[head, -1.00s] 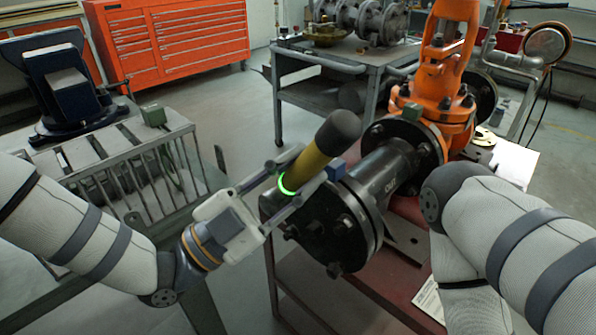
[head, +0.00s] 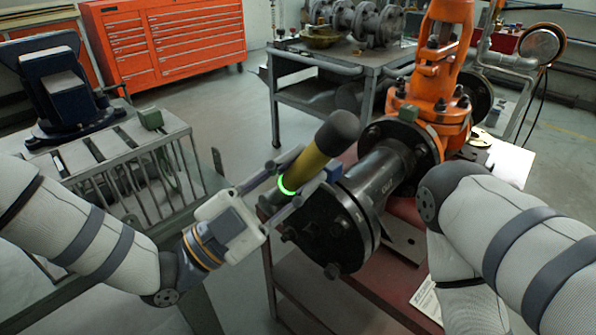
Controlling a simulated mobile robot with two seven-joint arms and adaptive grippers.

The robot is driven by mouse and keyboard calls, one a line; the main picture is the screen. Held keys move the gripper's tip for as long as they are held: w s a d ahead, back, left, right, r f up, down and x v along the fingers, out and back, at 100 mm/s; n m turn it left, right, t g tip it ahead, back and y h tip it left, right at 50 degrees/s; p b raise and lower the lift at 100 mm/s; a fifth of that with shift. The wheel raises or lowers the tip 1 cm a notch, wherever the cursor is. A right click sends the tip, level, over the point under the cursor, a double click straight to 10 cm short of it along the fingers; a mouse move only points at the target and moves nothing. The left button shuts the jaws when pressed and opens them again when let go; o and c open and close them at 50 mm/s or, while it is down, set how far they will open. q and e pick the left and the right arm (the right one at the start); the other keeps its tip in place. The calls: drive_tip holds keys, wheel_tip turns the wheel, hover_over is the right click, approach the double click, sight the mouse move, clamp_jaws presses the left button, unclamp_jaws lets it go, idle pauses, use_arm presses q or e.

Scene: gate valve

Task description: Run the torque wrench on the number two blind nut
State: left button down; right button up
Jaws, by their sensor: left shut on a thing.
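My left gripper (head: 291,190) is shut on the torque wrench (head: 311,165), a yellow tool with a black rounded end and a lit green ring. The wrench is tilted, its black end toward the upper right, in front of the black blind flange (head: 328,225). The wrench's lower end is hidden or hard to make out, so I cannot tell whether it sits on a nut. Dark nuts show on the flange rim, one at the bottom (head: 332,270); I cannot read which is number two. My right arm comes in from the right; its gripper is not visible.
The flange ends a black pipe (head: 383,170) joined to an orange gate valve (head: 436,100) on a dark red bench (head: 345,290). A slatted table (head: 185,190) with a blue vise (head: 68,95) stands left. A grey cart (head: 345,75) stands behind; floor between is clear.

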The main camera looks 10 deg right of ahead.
use_arm(q)
drive_tip(key=shift+w+d+r, duration=0.15)
drive_tip(key=shift+w+d, duration=0.15)
drive_tip(key=shift+d, duration=0.2)
use_arm(e)
drive_tip(key=shift+w+r, duration=0.15)
idle(1.1)
use_arm(q)
drive_tip(key=shift+s+a+p, duration=0.1)
drive_tip(key=shift+a+p, duration=0.05)
drive_tip(key=shift+p, duration=0.15)
use_arm(e)
drive_tip(key=shift+w+r, duration=0.2)
idle(0.7)
drive_tip(key=shift+w+r, duration=0.25)
idle(0.9)
